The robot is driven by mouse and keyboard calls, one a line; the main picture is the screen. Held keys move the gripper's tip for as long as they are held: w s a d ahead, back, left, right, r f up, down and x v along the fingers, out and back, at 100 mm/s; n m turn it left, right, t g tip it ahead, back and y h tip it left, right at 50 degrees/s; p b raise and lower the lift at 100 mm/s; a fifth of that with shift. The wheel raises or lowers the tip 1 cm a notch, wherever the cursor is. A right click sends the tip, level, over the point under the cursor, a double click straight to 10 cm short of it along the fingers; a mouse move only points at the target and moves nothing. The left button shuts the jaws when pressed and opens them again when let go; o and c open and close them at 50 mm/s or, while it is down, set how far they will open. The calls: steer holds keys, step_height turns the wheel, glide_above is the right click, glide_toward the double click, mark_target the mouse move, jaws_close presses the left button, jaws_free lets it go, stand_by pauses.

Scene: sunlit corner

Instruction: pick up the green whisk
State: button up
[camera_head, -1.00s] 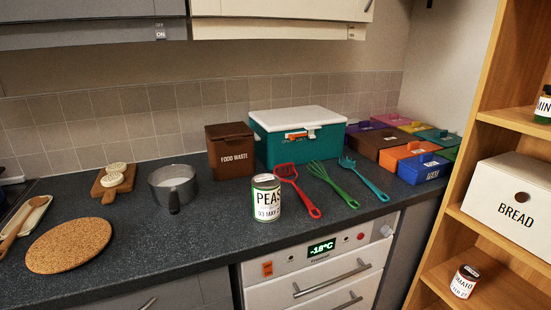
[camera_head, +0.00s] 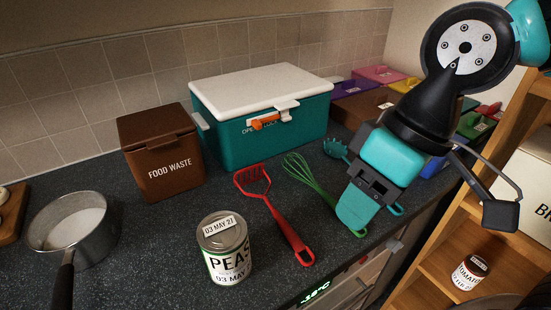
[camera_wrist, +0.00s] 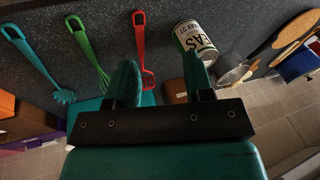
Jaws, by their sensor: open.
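The green whisk (camera_head: 316,187) lies on the dark worktop in the head view, wires toward the teal cool box, its handle end partly hidden by my gripper (camera_head: 353,214). My gripper points down over the handle end; its height above it is hard to tell. In the wrist view the whisk (camera_wrist: 89,48) lies left of both fingers, not between them. My gripper (camera_wrist: 162,80) is open there, with nothing between its fingers.
A red masher (camera_head: 275,212) lies left of the whisk and a teal utensil (camera_head: 336,148) right of it, mostly hidden. A peas can (camera_head: 225,255), a food waste bin (camera_head: 160,160) and a cool box (camera_head: 270,140) stand nearby. A wooden shelf (camera_head: 440,265) is at right.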

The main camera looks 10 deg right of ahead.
steer(key=w+d+m+h+p, duration=0.2)
steer(key=w+d+h, duration=0.15)
steer(key=w, duration=1.35)
steer(key=h, duration=0.1)
glide_above(327, 196)
step_height(327, 196, down, 12)
steer(key=shift+s+f, duration=0.15)
steer(key=shift+f, duration=0.1)
steer(key=shift+f+p, duration=0.8)
steer(key=shift+f, duration=2.1)
jaws_close()
